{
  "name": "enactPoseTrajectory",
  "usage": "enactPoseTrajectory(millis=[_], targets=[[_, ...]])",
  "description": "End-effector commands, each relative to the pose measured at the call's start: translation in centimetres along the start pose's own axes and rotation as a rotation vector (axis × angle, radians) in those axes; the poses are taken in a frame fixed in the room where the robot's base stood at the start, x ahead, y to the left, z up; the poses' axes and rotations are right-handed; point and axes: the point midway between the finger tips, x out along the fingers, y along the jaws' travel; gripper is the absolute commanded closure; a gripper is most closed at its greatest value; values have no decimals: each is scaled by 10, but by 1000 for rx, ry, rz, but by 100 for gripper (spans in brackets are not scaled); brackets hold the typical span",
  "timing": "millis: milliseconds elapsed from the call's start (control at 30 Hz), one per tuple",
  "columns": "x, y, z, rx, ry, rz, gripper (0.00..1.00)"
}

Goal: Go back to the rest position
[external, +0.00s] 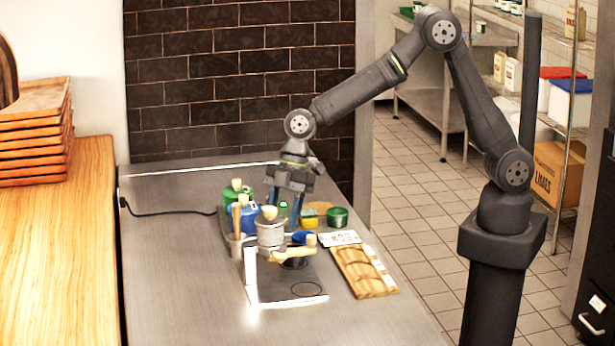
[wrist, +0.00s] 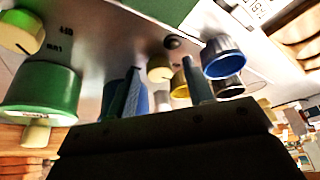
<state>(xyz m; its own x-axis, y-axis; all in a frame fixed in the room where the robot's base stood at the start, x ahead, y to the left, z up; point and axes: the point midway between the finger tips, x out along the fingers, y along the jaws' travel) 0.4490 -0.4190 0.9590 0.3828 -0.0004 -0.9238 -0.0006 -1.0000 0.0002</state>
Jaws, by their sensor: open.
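No object is clearly held.
A green container (external: 337,217) and a white card (external: 338,238) lie right of the gripper. A wooden rack (external: 362,272) is nearer the front right.

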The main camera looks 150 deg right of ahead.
Motion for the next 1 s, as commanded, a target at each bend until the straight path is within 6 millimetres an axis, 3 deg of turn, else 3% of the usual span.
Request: enactPoseTrajectory(millis=[267,1000], targets=[[-23,1,0,-1,2,3,53],[-170,1,0,0,1,3,53]])
